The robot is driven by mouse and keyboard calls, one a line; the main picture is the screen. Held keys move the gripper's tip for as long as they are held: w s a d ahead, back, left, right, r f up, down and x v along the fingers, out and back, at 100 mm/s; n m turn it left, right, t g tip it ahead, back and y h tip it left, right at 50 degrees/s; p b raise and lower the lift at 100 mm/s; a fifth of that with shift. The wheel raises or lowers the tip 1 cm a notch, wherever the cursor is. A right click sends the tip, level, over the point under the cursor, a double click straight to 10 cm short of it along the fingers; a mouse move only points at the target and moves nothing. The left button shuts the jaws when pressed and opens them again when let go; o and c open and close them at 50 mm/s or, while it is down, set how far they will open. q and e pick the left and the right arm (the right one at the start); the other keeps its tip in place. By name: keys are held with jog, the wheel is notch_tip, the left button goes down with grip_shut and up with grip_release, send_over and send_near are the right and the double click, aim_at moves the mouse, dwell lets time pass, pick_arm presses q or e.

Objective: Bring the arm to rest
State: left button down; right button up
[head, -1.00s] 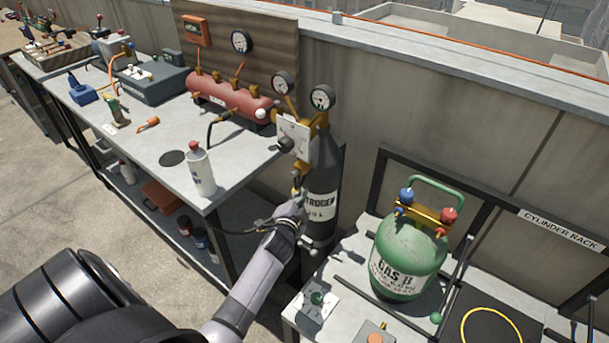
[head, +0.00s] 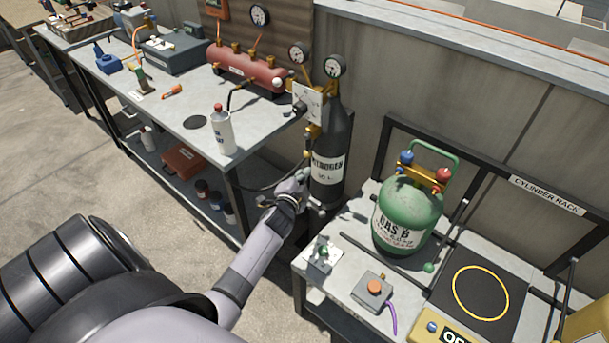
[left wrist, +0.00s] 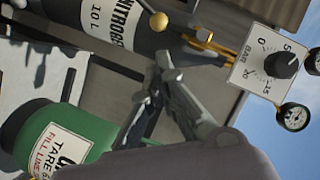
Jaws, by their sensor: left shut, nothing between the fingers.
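My left arm comes in from the lower left of the head view. Its gripper (head: 296,190) is in front of the lower part of the dark nitrogen cylinder (head: 333,150), between the long bench and the cylinder rack. The gripper is shut and empty. In the left wrist view the shut fingers (left wrist: 150,92) show at the centre, with the nitrogen cylinder (left wrist: 118,28) behind them and the green gas cylinder (left wrist: 52,130) at the lower left. I cannot tell whether the gripper touches the dark hose near it. My right gripper is not in view.
The green cylinder (head: 408,215) stands on the rack table, with an orange-button box (head: 374,290) and a scale (head: 480,292) near it. A white bottle (head: 221,132) stands at the near corner of the bench (head: 175,112). A regulator panel (head: 308,102) is above the gripper.

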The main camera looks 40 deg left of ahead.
pick_arm(q)
jog(key=s+d+f+n+g+h, duration=0.1)
jog(key=s+d+f+g, duration=0.15)
jog(key=s+f, duration=0.5)
jog(key=s+d+f+n+g+h, duration=0.15)
jog(key=s+d+f, duration=0.25)
jog(key=f, duration=0.7)
jog(key=s+d+f+g+h, duration=0.1)
jog(key=s+d+f+g, duration=0.1)
jog(key=s+d+f, duration=0.5)
jog(key=s+d+f+n+g, duration=0.1)
jog(key=s+f, duration=0.4)
jog(key=s, duration=0.5)
jog(key=s+d+f+n+g+h, duration=0.1)
jog(key=s+f+g, duration=0.2)
jog(key=s, duration=0.7)
jog(key=s+d+f+n+g, duration=0.1)
jog(key=s+f+g, duration=0.2)
jog(key=s+f, duration=0.4)
jog(key=s, duration=0.4)
jog(key=shift+d+f+h, duration=0.2)
jog(key=shift+d+h, duration=0.1)
jog(key=shift+h, duration=0.05)
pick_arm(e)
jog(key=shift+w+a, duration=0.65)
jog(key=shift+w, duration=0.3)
